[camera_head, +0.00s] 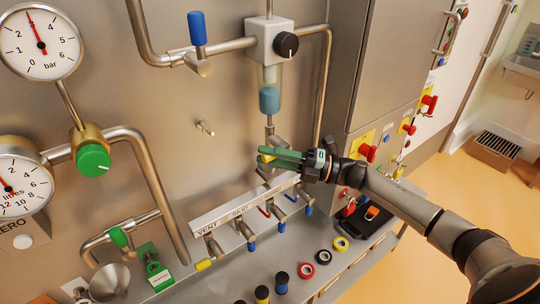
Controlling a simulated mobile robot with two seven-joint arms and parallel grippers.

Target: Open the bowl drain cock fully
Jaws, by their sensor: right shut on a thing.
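The filter bowl (269,95), clear with blue-grey contents, hangs under a block with a black knob (286,45) on the steel panel. A thin pipe runs down from the bowl to a small brass drain cock (271,140). My right gripper (266,156), with green fingers, reaches in from the right. It is shut on the cock's yellow handle (267,149); the fingers cover most of it, so the handle's angle is hard to tell. My left gripper is not in view.
A rail (235,208) with several small coloured-handle valves runs just below my right gripper. A blue-handled valve (197,30), a green knob (93,158) and two gauges are on the left. Tape rolls (323,257) lie on the shelf. A cabinet (400,65) stands at the right.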

